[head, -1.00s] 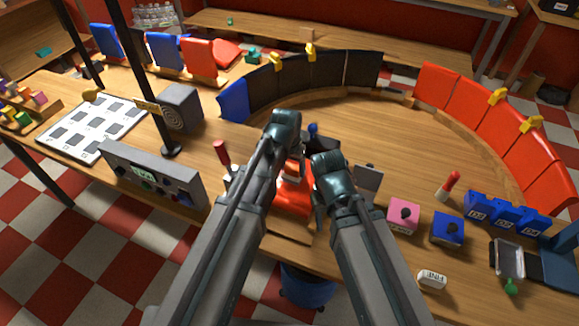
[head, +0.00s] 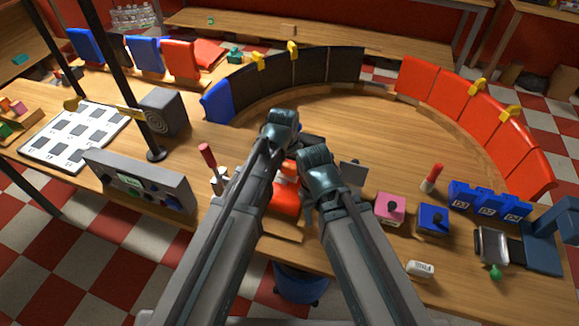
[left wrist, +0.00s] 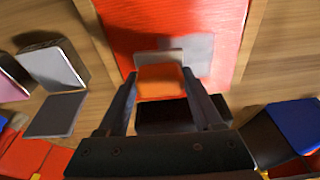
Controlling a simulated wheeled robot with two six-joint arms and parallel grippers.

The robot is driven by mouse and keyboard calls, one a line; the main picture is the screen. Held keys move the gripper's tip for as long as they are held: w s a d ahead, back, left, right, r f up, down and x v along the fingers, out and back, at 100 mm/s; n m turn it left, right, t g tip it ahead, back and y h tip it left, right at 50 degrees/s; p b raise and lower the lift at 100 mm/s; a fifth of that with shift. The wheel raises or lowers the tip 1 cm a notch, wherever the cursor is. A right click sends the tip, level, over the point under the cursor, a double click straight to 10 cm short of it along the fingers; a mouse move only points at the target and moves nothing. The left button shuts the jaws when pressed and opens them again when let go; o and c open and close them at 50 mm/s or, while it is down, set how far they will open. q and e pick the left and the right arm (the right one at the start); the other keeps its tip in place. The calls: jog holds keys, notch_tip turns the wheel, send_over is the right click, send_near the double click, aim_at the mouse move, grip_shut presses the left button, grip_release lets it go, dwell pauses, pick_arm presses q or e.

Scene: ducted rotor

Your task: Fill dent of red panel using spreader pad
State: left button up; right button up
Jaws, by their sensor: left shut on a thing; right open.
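The red panel (head: 286,203) lies flat on the bench, partly covered by my arms in the head view. In the left wrist view the red panel (left wrist: 218,20) fills the top middle, with a pale grey patch (left wrist: 200,48) on its surface. My left gripper (left wrist: 160,88) is shut on an orange pad (left wrist: 160,76), apparently the spreader pad. The pad overlaps the patch's lower edge; I cannot tell whether it touches. My right gripper (head: 310,194) is open, close beside the panel on its right; its fingers are mostly hidden by its wrist.
A pink block (head: 390,209) and a blue block (head: 432,219) stand to the right, with numbered blue holders (head: 489,201) beyond. A grey control box (head: 140,180) stands left. A curved row of black panels (head: 313,68) and red panels (head: 478,120) bounds the clear bench middle.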

pick_arm(q)
jog(key=shift+s+r+p, duration=0.15)
jog(key=shift+r+p, duration=1.85)
jog(key=shift+r, duration=0.4)
notch_tip(320, 180, up, 3)
jog(key=p, duration=0.3)
jog(key=shift+s+a+r, duration=0.1)
